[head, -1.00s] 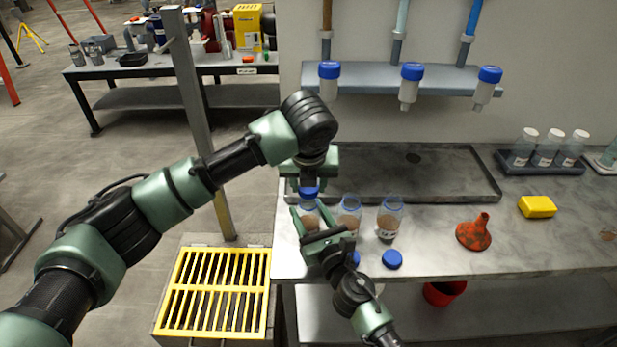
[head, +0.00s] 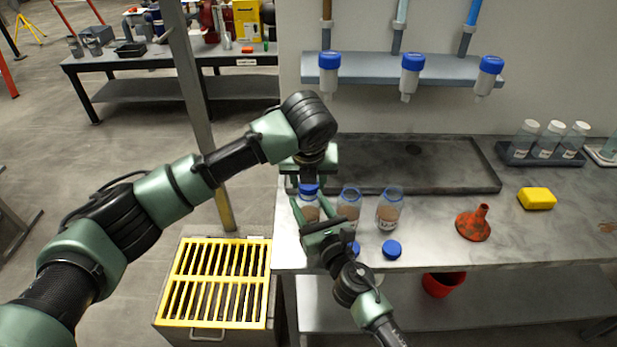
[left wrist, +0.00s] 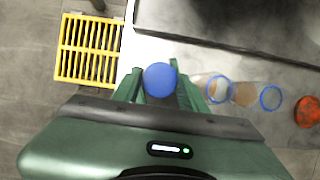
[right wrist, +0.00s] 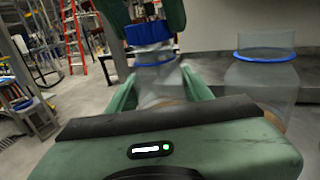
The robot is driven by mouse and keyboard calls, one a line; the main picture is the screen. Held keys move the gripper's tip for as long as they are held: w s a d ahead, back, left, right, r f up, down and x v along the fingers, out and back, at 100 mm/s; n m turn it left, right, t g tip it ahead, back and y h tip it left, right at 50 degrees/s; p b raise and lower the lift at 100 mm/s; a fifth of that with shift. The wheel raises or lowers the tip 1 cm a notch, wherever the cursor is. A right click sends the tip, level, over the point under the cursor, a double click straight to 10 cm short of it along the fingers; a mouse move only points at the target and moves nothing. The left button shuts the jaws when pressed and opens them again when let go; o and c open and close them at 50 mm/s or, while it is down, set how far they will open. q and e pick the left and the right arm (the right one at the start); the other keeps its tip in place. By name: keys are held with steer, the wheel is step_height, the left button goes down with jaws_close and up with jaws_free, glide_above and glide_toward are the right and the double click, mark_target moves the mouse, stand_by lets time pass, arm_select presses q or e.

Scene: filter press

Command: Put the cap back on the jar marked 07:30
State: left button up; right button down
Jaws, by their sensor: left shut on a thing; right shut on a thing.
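The leftmost jar (head: 311,213) is clear with brown contents and stands at the counter's left end. My right gripper (head: 306,214) is shut on this jar; in the right wrist view the jar (right wrist: 157,78) is between its fingers. A blue cap (head: 309,189) is in my left gripper (head: 309,184), which points down over that jar. The cap (right wrist: 148,32) is right at the top of the jar's neck, above its blue ring; I cannot tell whether it is seated. The cap also shows in the left wrist view (left wrist: 160,79). The 07:30 mark is not readable.
Two open jars (head: 349,204) (head: 389,211) stand close on the right. Two loose blue caps (head: 355,249) (head: 392,249) lie in front. A red funnel (head: 473,224), yellow block (head: 537,198) and rack of jars (head: 543,153) are further right. A shallow tray (head: 440,185) lies behind.

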arm_select(q)
steer(key=shift+f, duration=0.55)
stand_by(0.4)
steer(key=shift+w+a+m+h, duration=0.15)
steer(key=shift+m+h, duration=0.25)
steer(key=shift+m, duration=0.8)
steer(key=m+h, duration=0.1)
steer(key=m, duration=0.2)
steer(key=shift+a+m+g, duration=0.15)
steer(key=shift+m+g, duration=0.15)
steer(key=shift+m, duration=0.1)
steer(key=m+h, duration=0.1)
steer(key=m, duration=0.2)
steer(key=shift+m+g+h, duration=0.3)
steer(key=shift+g, duration=0.1)
steer(key=o, duration=1.3)
